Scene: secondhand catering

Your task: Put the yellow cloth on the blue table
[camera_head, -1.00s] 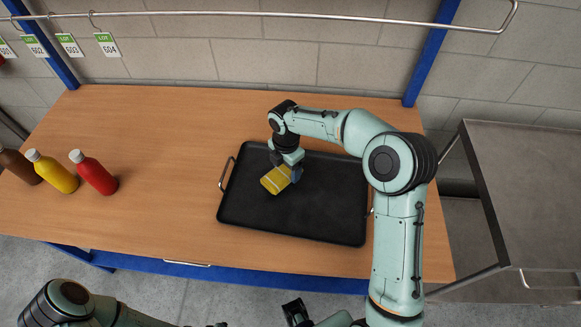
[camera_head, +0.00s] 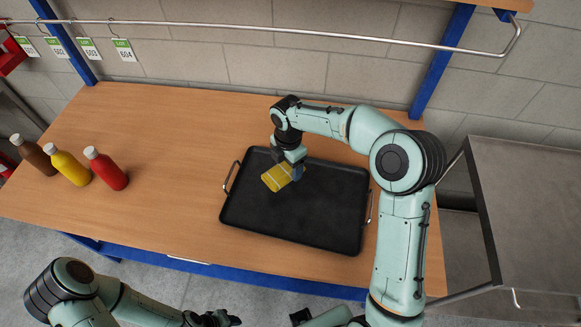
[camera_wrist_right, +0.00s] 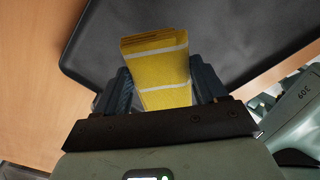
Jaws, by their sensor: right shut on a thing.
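The yellow cloth (camera_head: 276,178) is a folded stack with pale stripes. My right gripper (camera_head: 288,171) is shut on it, over the left part of a black tray (camera_head: 300,225). In the right wrist view the cloth (camera_wrist_right: 160,62) sits between the two dark fingers. I cannot tell whether it touches the tray. The tray lies on a table with a wooden top (camera_head: 165,150) and blue frame parts (camera_head: 240,273). My left gripper (camera_head: 222,318) is at the bottom edge, in front of the table and empty-looking; its opening is unclear.
Brown (camera_head: 34,155), yellow (camera_head: 68,168) and red (camera_head: 106,170) bottles stand at the table's left. A grey metal table (camera_head: 530,210) is at the right. A rail (camera_head: 300,36) with hanging lot tags runs along the wall. The wooden top between bottles and tray is clear.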

